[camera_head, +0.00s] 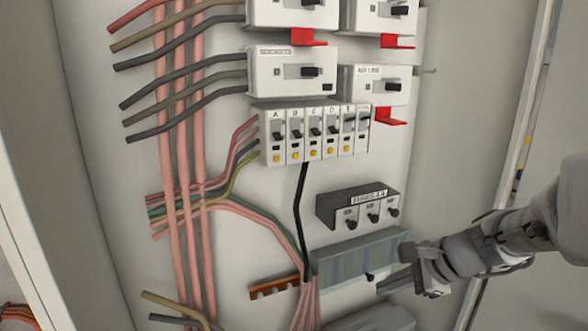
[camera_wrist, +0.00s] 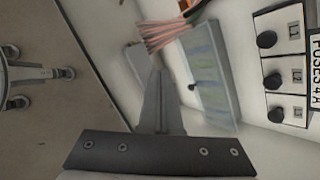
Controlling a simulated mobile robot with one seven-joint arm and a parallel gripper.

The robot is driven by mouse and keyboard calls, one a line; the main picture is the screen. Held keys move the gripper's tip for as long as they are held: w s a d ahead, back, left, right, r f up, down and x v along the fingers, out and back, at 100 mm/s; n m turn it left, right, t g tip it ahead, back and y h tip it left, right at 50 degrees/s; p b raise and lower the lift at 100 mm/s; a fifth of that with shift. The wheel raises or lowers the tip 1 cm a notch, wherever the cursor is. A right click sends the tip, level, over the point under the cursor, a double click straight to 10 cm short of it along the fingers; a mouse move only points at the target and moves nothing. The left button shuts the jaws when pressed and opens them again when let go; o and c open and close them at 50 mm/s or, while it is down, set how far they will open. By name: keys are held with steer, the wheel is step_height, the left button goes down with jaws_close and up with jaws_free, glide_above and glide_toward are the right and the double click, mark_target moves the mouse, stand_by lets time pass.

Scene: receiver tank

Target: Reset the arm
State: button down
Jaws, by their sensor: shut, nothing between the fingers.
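My gripper (camera_head: 392,270) is at the lower right of the head view, its fingers pointing left at the right end of a grey box (camera_head: 352,262) with a striped front and a small black knob. I cannot tell whether it touches the box. In the wrist view my gripper's fingers (camera_wrist: 160,80) lie together and hold nothing. The same grey box (camera_wrist: 208,75) shows just beyond them, to the right. My arm reaches in from the right edge of the head view.
A dark fuse block (camera_head: 352,207) with several black knobs sits above the grey box. A row of breakers (camera_head: 313,134) and several white switch units (camera_head: 292,73) are higher up. Pink cables (camera_head: 170,150) run down the left. The cabinet's right frame (camera_head: 515,160) stands near my arm.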

steer(key=s+a+r+n+h, duration=0.3)
steer(key=s+n, duration=0.6)
steer(key=s+a+r+n+h, duration=0.2)
steer(key=s+a+r+n, duration=0.1)
steer(key=s+n, duration=0.6)
step_height(320, 180, up, 17)
steer(key=w+p, duration=0.1)
steer(key=p, duration=1.6)
steer(key=shift+d+f+p, duration=0.15)
steer(key=shift+d+p, duration=0.15)
steer(key=shift+p, duration=0.05)
